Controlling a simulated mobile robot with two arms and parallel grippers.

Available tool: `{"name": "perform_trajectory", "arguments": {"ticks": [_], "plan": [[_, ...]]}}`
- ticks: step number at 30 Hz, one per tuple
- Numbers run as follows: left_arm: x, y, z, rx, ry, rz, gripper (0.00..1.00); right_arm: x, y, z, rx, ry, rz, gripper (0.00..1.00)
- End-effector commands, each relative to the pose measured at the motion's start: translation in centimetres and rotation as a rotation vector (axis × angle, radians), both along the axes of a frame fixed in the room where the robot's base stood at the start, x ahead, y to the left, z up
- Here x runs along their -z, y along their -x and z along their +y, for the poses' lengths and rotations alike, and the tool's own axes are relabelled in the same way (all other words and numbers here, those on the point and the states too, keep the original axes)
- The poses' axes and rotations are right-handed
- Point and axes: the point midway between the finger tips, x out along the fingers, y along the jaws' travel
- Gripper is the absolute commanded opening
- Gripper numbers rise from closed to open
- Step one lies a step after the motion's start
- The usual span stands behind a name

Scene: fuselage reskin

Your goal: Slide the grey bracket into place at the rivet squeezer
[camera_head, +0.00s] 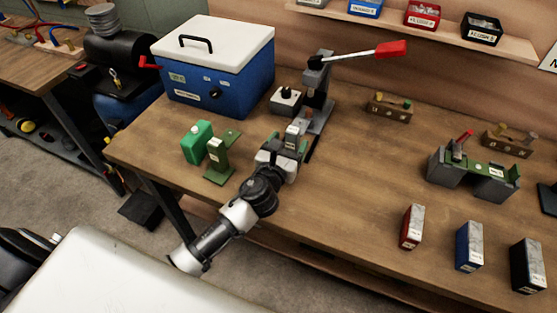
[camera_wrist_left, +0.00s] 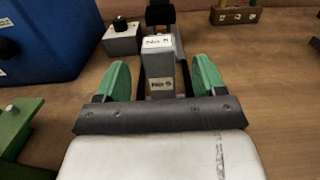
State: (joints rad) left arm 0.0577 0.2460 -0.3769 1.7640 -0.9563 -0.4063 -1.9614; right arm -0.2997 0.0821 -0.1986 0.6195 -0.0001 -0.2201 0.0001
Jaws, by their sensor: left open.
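The grey bracket (camera_head: 293,130) stands on the bench at the front end of the rivet squeezer (camera_head: 317,82), a grey lever press with a red-tipped handle. In the left wrist view the bracket (camera_wrist_left: 160,66) is an upright grey block with white labels on its top and near face. My left gripper (camera_head: 289,144) is open, with its green fingers on either side of the bracket. In the left wrist view gaps show between the fingers of the left gripper (camera_wrist_left: 163,80) and the bracket. Whether the bracket touches the squeezer is hidden. My right gripper is not in view.
A blue box with a white lid (camera_head: 217,85) stands at the back left. A small switch box (camera_head: 286,101) sits beside the squeezer. A green block (camera_head: 197,142) and green stand (camera_head: 222,158) are left of my gripper.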

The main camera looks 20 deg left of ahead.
Motion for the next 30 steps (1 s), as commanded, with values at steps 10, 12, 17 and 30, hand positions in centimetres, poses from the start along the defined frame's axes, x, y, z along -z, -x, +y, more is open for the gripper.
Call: {"name": "perform_trajectory", "arguments": {"ticks": [10, 12, 17, 30], "plan": [[0.2, 6.7, 0.2, 0.001, 0.000, 0.001, 0.70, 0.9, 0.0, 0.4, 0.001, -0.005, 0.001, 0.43], [0.1, 7.3, 0.3, 0.000, 0.000, 0.001, 0.70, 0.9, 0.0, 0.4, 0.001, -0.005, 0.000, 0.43], [0.0, 7.9, 0.3, 0.000, 0.000, 0.000, 0.70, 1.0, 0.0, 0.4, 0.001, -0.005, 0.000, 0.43], [0.0, 7.9, 0.3, 0.000, 0.000, 0.000, 0.70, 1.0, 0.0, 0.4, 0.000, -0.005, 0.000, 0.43]]}}
